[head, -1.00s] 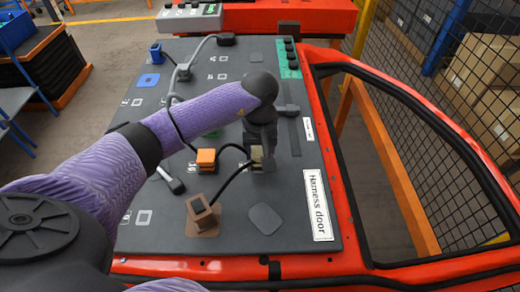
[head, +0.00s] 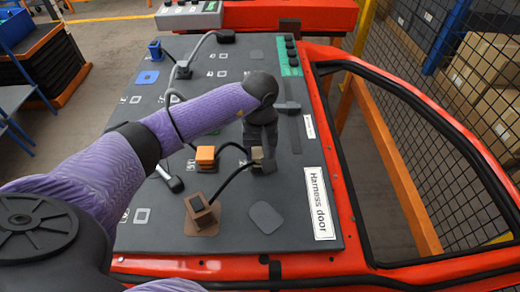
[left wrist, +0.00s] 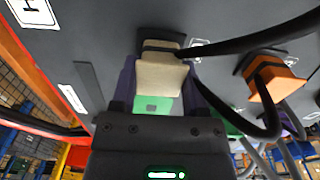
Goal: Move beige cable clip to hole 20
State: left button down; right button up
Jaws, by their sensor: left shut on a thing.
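The beige cable clip (head: 257,154) stands at the board's lower middle with a dark cable on it. My left gripper (head: 264,164) comes down over it from above, and my purple arm crosses from the left. In the left wrist view the beige clip (left wrist: 160,76) sits between the two fingers of the left gripper (left wrist: 158,92), which is shut on it. Whether the clip touches the board is unclear. I cannot read hole 20's label; my arm covers part of the board. My right gripper is not in view.
An orange clip (head: 205,155) stands left of the beige one, and a brown clip (head: 201,211) lower left; cables link to both. A blue clip (head: 155,50) is at the upper left. A "Harness door" label (head: 319,203) marks the right edge. A red door frame (head: 345,222) borders the board.

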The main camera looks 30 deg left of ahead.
pick_arm(q)
jog(key=shift+a+f+b, duration=0.2)
jog(key=shift+f+b, duration=0.15)
jog(key=shift+f, duration=0.35)
jog(key=shift+a+f, duration=0.1)
jog(key=shift+f, duration=0.1)
jog(key=c, duration=0.5)
grip_release()
jog(key=o, duration=0.5)
jog(key=shift+a+f, duration=0.15)
jog(key=shift+a, duration=0.1)
jog(key=shift+d, duration=0.1)
notch_tip(320, 180, up, 10)
jog(key=shift+r+p, duration=0.2)
jog(key=shift+p, duration=1)
jog(key=shift+r, duration=0.35)
